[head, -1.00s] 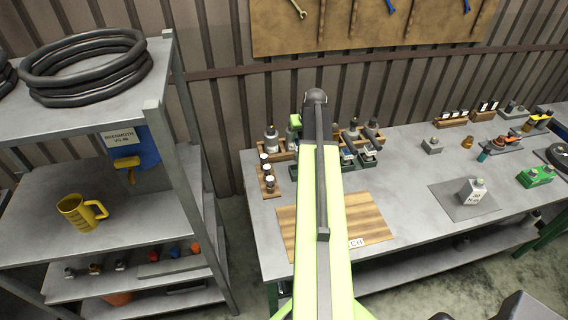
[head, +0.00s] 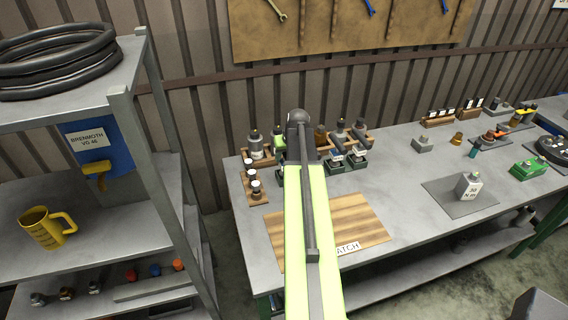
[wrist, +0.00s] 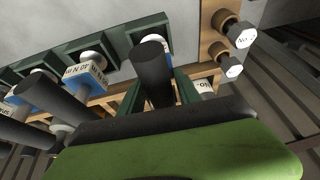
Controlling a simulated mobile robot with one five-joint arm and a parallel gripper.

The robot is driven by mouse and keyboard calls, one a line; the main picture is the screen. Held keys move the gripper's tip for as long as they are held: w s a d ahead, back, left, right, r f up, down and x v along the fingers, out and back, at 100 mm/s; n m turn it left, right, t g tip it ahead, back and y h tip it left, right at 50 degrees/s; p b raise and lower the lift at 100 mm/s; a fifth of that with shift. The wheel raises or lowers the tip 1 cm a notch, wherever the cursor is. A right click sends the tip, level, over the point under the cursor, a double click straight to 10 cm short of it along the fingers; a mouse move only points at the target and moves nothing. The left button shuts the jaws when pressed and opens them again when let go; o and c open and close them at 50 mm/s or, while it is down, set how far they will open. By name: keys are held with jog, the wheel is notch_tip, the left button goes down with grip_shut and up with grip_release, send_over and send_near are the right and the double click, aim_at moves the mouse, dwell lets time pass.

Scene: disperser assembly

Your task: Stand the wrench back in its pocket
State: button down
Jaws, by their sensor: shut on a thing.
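In the wrist view my gripper (wrist: 160,96) is shut on the dark cylindrical handle of the wrench (wrist: 152,68). Other dark-handled tools (wrist: 52,97) with white collars and blue labels stand in the pockets to the left. In the head view my arm hides the gripper and the held wrench; tools (head: 338,135) stand just right of the arm.
A wooden board (head: 370,215) lies in front, bare of objects. A shelf unit (head: 150,135) stands left of the bench (head: 400,180).

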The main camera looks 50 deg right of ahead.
jog(key=shift+f, duration=0.3)
jog(key=c, duration=0.8)
grip_release()
jog(key=shift+r, duration=0.15)
jog(key=shift+c, duration=0.2)
jog(key=shift+r, duration=0.1)
jog(key=p+v, duration=1.1)
jog(key=v, duration=0.1)
jog(key=shift+a+r+p, duration=0.1)
jog(key=shift+r+p, duration=0.05)
jog(key=shift+p, duration=0.25)
jog(key=shift+s+f, duration=0.1)
jog(key=shift+f, duration=0.1)
